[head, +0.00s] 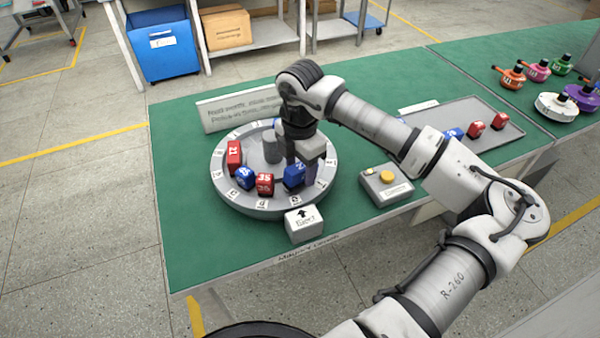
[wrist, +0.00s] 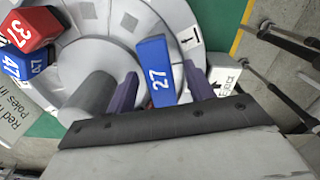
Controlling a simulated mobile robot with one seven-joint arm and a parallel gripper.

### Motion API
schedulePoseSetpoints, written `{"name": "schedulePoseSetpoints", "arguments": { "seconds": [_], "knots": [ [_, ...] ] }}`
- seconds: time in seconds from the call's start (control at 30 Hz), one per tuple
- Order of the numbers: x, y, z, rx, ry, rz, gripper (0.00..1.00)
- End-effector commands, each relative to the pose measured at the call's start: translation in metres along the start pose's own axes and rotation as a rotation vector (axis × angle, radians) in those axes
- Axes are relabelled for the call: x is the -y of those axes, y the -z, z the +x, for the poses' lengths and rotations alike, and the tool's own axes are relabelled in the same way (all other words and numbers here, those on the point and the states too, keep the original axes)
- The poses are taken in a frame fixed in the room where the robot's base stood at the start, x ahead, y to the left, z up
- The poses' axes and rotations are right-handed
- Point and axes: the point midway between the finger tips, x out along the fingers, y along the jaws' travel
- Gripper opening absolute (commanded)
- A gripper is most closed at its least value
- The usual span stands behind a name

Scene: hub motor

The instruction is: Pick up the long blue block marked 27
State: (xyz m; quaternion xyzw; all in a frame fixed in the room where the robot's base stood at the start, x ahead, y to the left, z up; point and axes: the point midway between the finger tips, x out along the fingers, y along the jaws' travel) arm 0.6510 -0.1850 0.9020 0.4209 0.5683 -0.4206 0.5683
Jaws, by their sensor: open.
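In the head view the blue block (head: 292,177) is at the turntable's front right, partly hidden by my gripper (head: 303,170). In the wrist view my gripper (wrist: 160,73) is open, with one purple finger on each side of the block. A gap shows on both sides, wider on the right. I cannot tell how far down the fingers reach beside it.
A grey post (wrist: 92,98) stands close to the left finger. An Eject block (head: 302,224) and a yellow-button box (head: 385,184) sit nearby. Green table is clear at left.

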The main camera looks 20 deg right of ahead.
Motion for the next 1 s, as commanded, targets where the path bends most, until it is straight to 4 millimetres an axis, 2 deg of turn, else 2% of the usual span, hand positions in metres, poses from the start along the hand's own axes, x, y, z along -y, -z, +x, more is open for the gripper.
{"name": "schedulePoseSetpoints", "arguments": {
  "seconds": [0.27, 0.67, 1.0],
  "knots": [
    [0.0001, 0.0002, 0.0039, 0.000, 0.000, 0.000, 0.53],
    [0.0000, 0.0002, 0.0035, 0.000, 0.000, 0.000, 0.00],
    [-0.0005, -0.0003, 0.0012, 0.001, -0.001, -0.001, 0.00]
  ]
}}
